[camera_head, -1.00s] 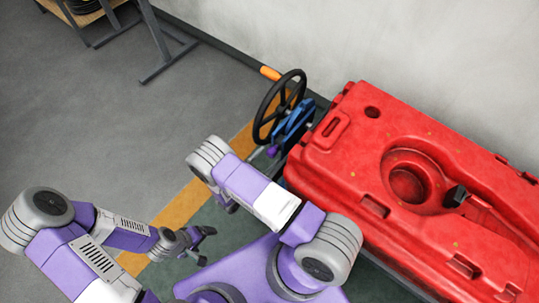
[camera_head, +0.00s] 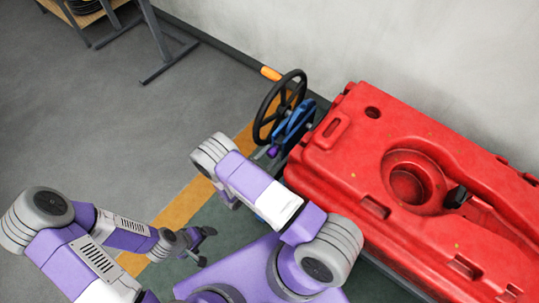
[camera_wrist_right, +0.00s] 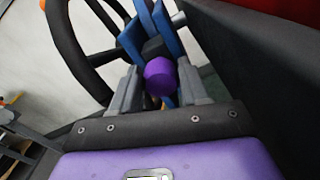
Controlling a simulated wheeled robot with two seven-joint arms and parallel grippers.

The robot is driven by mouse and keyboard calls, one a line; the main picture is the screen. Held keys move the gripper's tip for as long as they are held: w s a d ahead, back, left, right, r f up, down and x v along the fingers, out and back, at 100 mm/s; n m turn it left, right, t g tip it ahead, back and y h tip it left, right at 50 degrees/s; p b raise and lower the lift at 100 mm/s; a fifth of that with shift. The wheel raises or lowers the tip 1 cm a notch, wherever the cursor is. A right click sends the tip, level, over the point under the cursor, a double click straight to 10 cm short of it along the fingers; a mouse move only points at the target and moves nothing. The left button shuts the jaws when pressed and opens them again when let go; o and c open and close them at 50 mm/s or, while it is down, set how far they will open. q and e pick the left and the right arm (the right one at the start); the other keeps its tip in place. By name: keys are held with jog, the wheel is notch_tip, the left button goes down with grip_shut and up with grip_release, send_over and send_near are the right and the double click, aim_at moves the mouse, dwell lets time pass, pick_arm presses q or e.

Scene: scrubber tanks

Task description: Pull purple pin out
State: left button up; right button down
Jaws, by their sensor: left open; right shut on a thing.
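The purple pin (camera_wrist_right: 160,77) has a round purple head and sits at the blue bracket (camera_wrist_right: 162,35) below the black handwheel. In the head view the purple pin (camera_head: 272,152) is a small spot at the lower end of the blue bracket (camera_head: 292,128). My right gripper (camera_wrist_right: 158,88) is shut on the pin, with one grey finger on each side of its head. In the head view my right arm hides most of that gripper. How far the pin sits in the bracket cannot be seen. My left gripper (camera_head: 205,246) is open and empty, low over the floor.
The black handwheel (camera_head: 279,107) stands just above the bracket. A large red tank (camera_head: 350,160) fills the right side, close to the bracket. A pale wall (camera_head: 300,35) is behind. A table with metal legs (camera_head: 165,55) is at top left. The grey floor at left is clear.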

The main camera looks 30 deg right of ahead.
jog(key=shift+v, duration=2.2)
jog(key=c, duration=0.6)
grip_release()
jog(key=shift+c, duration=0.2)
notch_tip(320, 180, up, 10)
jog(key=p, duration=0.2)
